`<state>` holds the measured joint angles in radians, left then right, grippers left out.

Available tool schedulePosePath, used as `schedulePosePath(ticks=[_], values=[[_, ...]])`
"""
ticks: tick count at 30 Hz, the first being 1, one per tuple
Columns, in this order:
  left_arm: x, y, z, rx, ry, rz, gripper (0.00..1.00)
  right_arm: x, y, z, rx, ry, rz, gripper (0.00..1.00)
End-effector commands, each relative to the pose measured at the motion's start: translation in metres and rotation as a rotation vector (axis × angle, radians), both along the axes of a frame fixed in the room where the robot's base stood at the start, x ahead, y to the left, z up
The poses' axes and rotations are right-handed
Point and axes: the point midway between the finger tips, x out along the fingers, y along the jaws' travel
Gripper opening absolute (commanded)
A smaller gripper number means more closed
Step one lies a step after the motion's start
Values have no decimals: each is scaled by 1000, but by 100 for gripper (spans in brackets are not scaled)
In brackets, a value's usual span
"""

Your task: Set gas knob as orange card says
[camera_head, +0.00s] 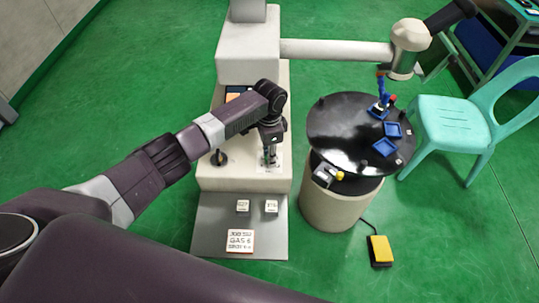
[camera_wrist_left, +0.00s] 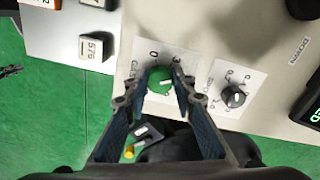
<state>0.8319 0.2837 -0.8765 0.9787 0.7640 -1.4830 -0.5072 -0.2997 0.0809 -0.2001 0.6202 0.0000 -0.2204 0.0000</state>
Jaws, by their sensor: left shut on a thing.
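The gas knob (camera_wrist_left: 160,82) is green and round with a white mark. It sits on a white plate with printed numbers; 0 and 3 are legible. My left gripper (camera_wrist_left: 158,92) is shut on the knob, one finger on each side. In the head view the left gripper (camera_head: 269,158) points down at the machine's front ledge and hides the knob. The orange-bordered card (camera_head: 240,241) lies on the grey shelf; its middle line seems to read GAS 6, the other lines are blurred. My right gripper is out of view.
A black knob (camera_wrist_left: 233,96) sits beside the gas knob. Two small white blocks (camera_head: 242,205) (camera_head: 271,206) stand on the grey shelf (camera_head: 210,225). A black round table (camera_head: 335,125) with blue trays is to the right. A yellow pedal (camera_head: 380,249) lies on the floor.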

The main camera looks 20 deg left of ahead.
Motion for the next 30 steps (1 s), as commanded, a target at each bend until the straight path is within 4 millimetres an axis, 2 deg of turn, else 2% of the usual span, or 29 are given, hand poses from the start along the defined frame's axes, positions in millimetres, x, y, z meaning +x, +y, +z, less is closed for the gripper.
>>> schedulePosePath(ticks=[6,15,30], values=[[1,0,1,0,-2,-188,0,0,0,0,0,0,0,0],[2,1,1,0,-3,-375,0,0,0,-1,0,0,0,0],[2,1,2,0,-4,-466,0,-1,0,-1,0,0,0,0]])
